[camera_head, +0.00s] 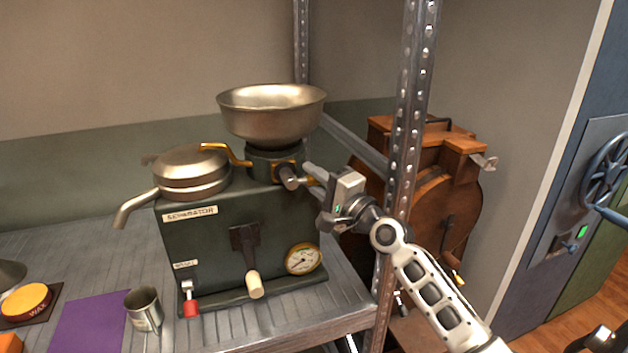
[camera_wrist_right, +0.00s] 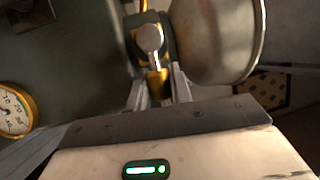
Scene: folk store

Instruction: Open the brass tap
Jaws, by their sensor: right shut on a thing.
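The brass tap (camera_head: 289,166) sits on the dark collar below the metal bowl, on top of the green separator. My right gripper (camera_head: 308,178) reaches it from the right and is shut on its handle. In the right wrist view the tap's brass handle (camera_wrist_right: 157,84) lies between the two fingers (camera_wrist_right: 160,88), below a round grey knob (camera_wrist_right: 150,38). The fingers partly hide the handle in the head view. My left gripper is not in view.
The bowl (camera_head: 271,118) stands just above my right gripper. A shelf post (camera_head: 408,110) rises close beside the arm. The separator (camera_head: 215,248) carries a crank, gauge (camera_head: 303,259) and spouted discs (camera_head: 190,172). A metal cup (camera_head: 144,310) stands on the shelf at front left.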

